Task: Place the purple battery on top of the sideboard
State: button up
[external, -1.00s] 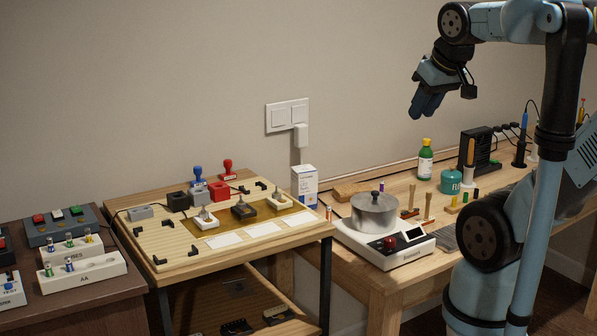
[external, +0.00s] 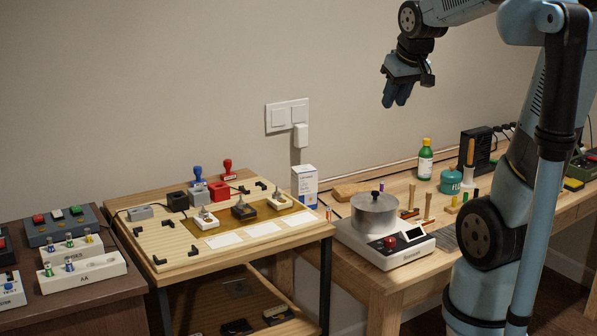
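A small upright purple item (external: 412,194), perhaps the purple battery, stands on the workbench behind the scale and pot; it is too small to be sure. The dark brown cabinet at the left edge, likely the sideboard (external: 106,302), bears white battery holders (external: 85,272) with several small coloured batteries in them. My gripper (external: 397,98) hangs in the air, fingers down, high above the workbench in front of the wall. I see nothing held in it. Its fingers look close together, and I cannot tell whether there is a gap.
A pot (external: 374,214) sits on a white scale (external: 385,248) at the workbench's near end. A green bottle (external: 425,160), a teal canister (external: 451,180) and wooden-handled tools stand behind. A light wooden table (external: 150,235) with stamps lies between workbench and cabinet. The air around my gripper is clear.

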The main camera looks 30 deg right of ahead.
jog(key=w+d+f+m, duration=0.1)
jog(key=w+d+f, duration=0.35)
jog(key=w, duration=0.25)
jog(key=w+d+f, duration=0.4)
jog(key=w+d, duration=0.1)
jog(key=w, duration=0.2)
jog(key=m+g, duration=0.1)
send_near(383, 180)
jog(key=x, duration=0.4)
jog(key=shift+s+a+f, duration=0.2)
jog(key=shift+a+f, duration=0.05)
jog(key=shift+f, duration=0.15)
jog(key=shift+w+d+x, duration=0.1)
jog(key=shift+w+x, duration=0.1)
jog(key=shift+x, duration=1.35)
jog(key=shift+w+d+x, duration=0.15)
jog(key=shift+x, duration=1.4)
jog(key=shift+r, duration=0.15)
grip_shut()
